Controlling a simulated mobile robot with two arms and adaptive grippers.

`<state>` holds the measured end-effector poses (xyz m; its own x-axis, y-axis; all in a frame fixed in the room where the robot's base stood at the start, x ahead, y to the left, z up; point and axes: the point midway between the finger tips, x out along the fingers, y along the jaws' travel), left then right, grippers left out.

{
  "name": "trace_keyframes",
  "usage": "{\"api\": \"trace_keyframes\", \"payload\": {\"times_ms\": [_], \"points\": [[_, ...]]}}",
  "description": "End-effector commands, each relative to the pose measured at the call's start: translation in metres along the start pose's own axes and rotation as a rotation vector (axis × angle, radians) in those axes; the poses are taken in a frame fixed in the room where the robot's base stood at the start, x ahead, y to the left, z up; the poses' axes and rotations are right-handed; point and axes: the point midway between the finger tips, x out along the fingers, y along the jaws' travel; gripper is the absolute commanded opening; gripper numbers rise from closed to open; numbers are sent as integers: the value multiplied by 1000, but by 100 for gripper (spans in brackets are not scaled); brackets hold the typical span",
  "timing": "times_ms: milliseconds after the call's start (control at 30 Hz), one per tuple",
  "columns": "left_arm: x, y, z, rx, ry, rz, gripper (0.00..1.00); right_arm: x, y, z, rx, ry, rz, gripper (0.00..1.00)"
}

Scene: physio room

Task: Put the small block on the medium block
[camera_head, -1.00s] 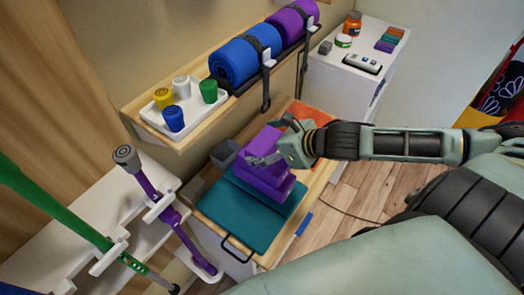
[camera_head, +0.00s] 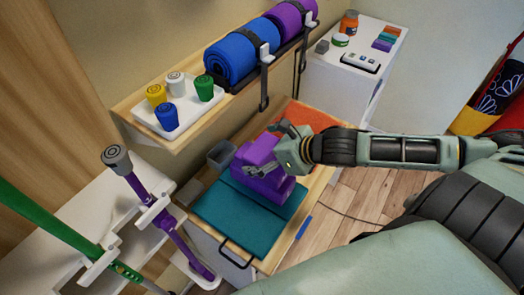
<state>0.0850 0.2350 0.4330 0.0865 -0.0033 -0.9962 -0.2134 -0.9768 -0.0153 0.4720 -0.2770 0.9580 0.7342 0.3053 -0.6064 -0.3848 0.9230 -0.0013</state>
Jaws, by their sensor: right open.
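Purple blocks are stacked on a teal folded mat (camera_head: 236,218) on a low wooden-topped cabinet. The upper purple block (camera_head: 257,152), apparently the small one, sits on top of the stack. A wider purple block (camera_head: 270,186) shows below it, resting on the mat; the edges between the blocks are hard to make out. My right gripper (camera_head: 267,147) comes in from the right. It is open, with its fingers at the upper block, and it hides the block's right side. I cannot tell whether the fingers touch it. My left gripper is not in view.
A grey bin (camera_head: 221,154) and an orange mat (camera_head: 304,118) lie close to the blocks. A shelf above holds a white tray (camera_head: 190,118) with coloured caps and rolled mats (camera_head: 231,60). Canes (camera_head: 150,205) stand at left.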

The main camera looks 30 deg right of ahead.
Motion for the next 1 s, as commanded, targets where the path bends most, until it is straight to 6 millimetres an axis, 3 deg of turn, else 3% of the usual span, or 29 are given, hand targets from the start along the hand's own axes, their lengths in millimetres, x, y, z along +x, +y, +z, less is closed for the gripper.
{"api": "trace_keyframes", "payload": {"times_ms": [367,733,1000], "points": [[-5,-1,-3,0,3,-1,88,-6,-1,2,-1,3,-2,100],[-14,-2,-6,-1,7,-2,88,-34,1,3,-4,5,4,100],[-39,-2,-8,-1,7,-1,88,-57,0,5,4,4,0,100]]}}
